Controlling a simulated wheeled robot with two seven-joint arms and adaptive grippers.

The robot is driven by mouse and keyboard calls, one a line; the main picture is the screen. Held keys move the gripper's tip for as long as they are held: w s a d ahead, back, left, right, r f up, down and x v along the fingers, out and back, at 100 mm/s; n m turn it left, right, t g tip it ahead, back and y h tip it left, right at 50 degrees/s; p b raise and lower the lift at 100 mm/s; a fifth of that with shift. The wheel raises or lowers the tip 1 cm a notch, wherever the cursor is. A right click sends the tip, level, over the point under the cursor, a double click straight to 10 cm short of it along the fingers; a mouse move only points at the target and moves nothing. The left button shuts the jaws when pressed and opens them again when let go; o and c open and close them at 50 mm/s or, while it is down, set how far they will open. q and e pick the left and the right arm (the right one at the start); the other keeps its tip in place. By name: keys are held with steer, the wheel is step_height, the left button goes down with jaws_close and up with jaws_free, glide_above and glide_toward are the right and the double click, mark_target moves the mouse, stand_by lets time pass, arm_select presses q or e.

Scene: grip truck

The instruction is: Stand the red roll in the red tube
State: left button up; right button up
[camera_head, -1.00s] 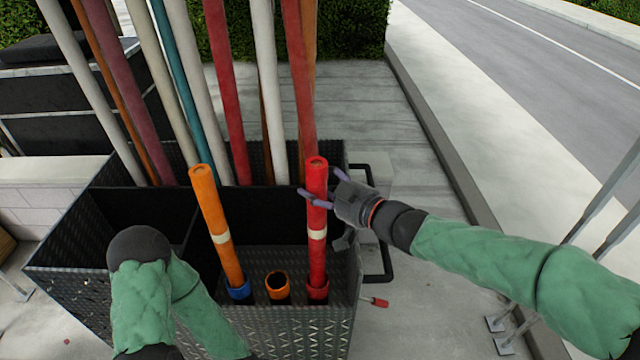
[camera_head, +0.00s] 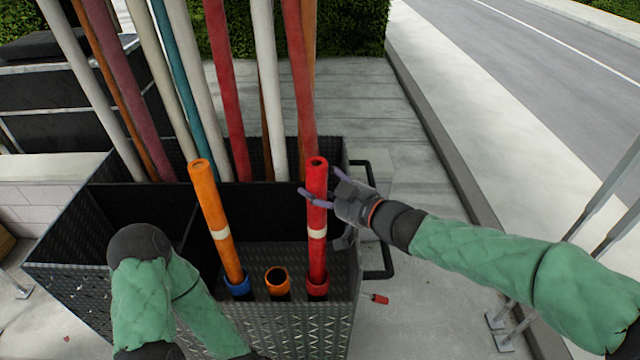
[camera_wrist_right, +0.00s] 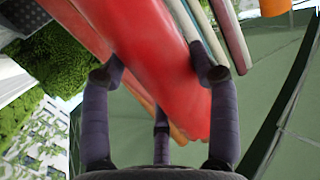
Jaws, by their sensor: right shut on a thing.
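The red roll (camera_head: 317,215), with a pale band around it, stands nearly upright with its lower end in the red tube (camera_head: 318,288) at the front right of the black cart. My right gripper (camera_head: 318,198) is shut on the roll's upper part. In the right wrist view the red roll (camera_wrist_right: 165,70) lies between the fingers of my right gripper (camera_wrist_right: 160,80). How deep the roll sits in the tube is hidden. My left arm comes in at the lower left, and its gripper is not visible.
An orange roll (camera_head: 215,222) leans in a blue tube (camera_head: 238,287). An empty orange tube (camera_head: 277,278) stands between the blue and red tubes. Several long rolls (camera_head: 235,100) stand in the rear compartment. The cart's handle (camera_head: 388,235) is at its right side.

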stand_by(0.3)
steer(key=o, duration=1.7)
steer(key=shift+c, duration=0.2)
steer(key=shift+o, duration=0.5)
steer(key=shift+f, duration=0.15)
steer(key=shift+d, duration=0.1)
steer(key=v, duration=1.2)
